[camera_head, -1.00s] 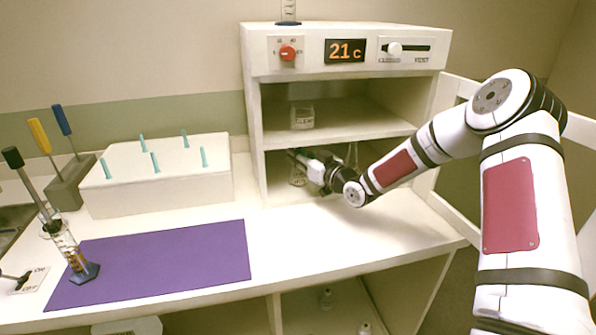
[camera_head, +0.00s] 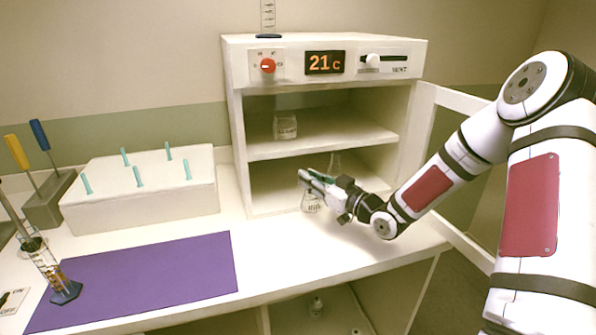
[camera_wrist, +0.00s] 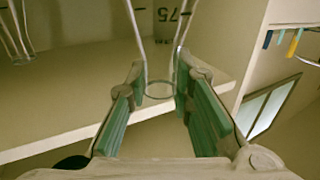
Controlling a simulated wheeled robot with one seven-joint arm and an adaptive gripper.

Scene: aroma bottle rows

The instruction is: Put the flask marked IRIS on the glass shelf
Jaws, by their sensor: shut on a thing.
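My gripper (camera_head: 310,180) is shut on a clear glass flask (camera_head: 311,203), just in front of the cabinet's lower compartment. The flask hangs roughly upright below the fingers; its label is too small to read. In the wrist view the clear flask neck (camera_wrist: 160,88) is between the green finger pads (camera_wrist: 165,105). A dark "75" mark shows beyond it. I cannot tell which of the shelves is the glass one. The cabinet's middle shelf (camera_head: 340,136) looks cream and opaque and bears a labelled glass jar (camera_head: 285,126).
Another clear flask (camera_head: 335,163) stands in the lower compartment behind my gripper. The cabinet door (camera_head: 455,110) is open at the right. A white block with teal pegs (camera_head: 140,195), a purple mat (camera_head: 150,275) and a glass cylinder (camera_head: 57,280) are at the left.

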